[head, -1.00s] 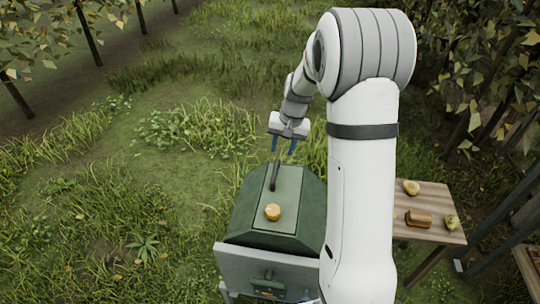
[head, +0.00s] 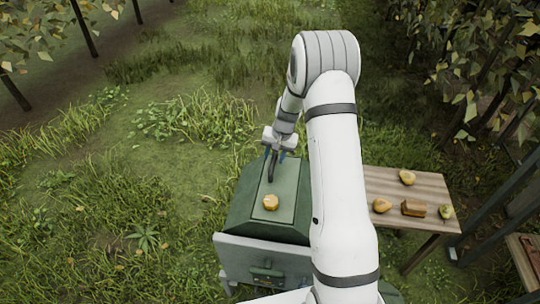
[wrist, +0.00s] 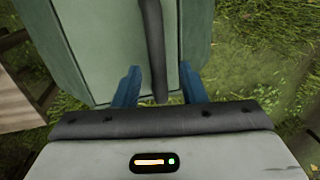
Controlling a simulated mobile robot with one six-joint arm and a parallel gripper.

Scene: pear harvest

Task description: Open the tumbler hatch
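The tumbler (head: 240,210) is a dark green box-shaped body in the middle of the head view. Its hatch (head: 288,190) is a lighter green panel on top, lying flush, with a dark bar handle (head: 272,167) at its far end. A round yellowish thing (head: 271,202) sits on the hatch. My gripper (head: 275,156) is at the handle. In the wrist view, my gripper's blue fingers (wrist: 159,88) are apart, one on each side of the dark handle (wrist: 153,45), with gaps between. The hatch (wrist: 110,45) fills the upper middle there.
A wooden table (head: 400,182) stands to the right with pears (head: 407,177) and a small brown block (head: 413,208) on it. A grey panel (head: 235,255) is at the tumbler's near side. Grass lies open to the left.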

